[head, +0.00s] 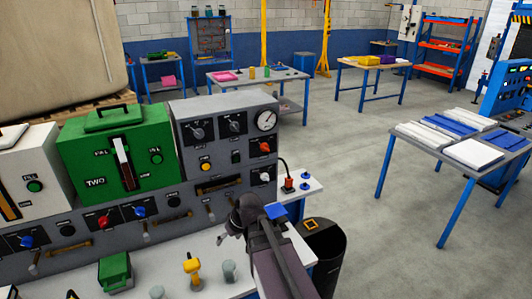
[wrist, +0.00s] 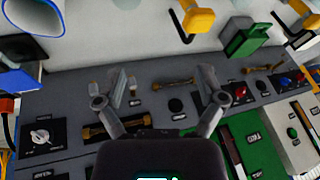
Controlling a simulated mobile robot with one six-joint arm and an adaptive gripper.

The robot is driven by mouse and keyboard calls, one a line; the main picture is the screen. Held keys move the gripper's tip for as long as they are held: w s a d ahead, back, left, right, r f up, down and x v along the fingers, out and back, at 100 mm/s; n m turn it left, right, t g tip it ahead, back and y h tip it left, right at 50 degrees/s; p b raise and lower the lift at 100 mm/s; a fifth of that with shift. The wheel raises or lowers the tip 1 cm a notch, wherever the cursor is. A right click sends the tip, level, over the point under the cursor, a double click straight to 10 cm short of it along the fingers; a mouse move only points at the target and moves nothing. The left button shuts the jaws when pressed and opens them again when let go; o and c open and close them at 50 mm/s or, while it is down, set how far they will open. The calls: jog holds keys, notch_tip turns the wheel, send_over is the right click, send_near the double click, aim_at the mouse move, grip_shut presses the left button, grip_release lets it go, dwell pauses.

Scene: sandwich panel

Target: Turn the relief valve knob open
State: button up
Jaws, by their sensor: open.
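The grey control panel (head: 220,155) carries several knobs, but the labels are too small to read, so I cannot tell which is the relief valve. The head view shows two black knobs with pale pointers (head: 198,131) at the top, a red-orange knob (head: 267,147) below the gauge and a pale knob (head: 265,178) under it. A pale knob on a black plate (wrist: 41,137) shows at the lower left of the wrist view. My gripper (head: 228,230) is before the panel's lower right part. In the wrist view my gripper (wrist: 163,90) is open and empty, fingers apart, with a brass handle (wrist: 172,83) between them.
The panel stands on a white bench with a green block (head: 115,272) and a yellow-handled tool (head: 193,270) in front. A green unit (head: 115,160) stands at left. A red device (head: 289,184) and a black bin (head: 323,255) are to the right. Open floor lies beyond.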

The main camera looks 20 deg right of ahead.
jog(key=w+d+r+n+t+y+b, duration=0.15)
jog(key=w+d+t, duration=0.3)
jog(key=w, duration=0.45)
jog(key=m+t+h+b, duration=0.4)
jog(key=t+h+b, duration=0.1)
jog(key=t, duration=0.5)
send_near(267, 150)
jog(key=s, duration=0.3)
jog(key=shift+d+n+y, duration=0.1)
jog(key=shift+n+y, duration=0.15)
jog(key=shift+w, duration=0.15)
jog(key=w, duration=1.3)
jog(key=shift+w+a, duration=0.25)
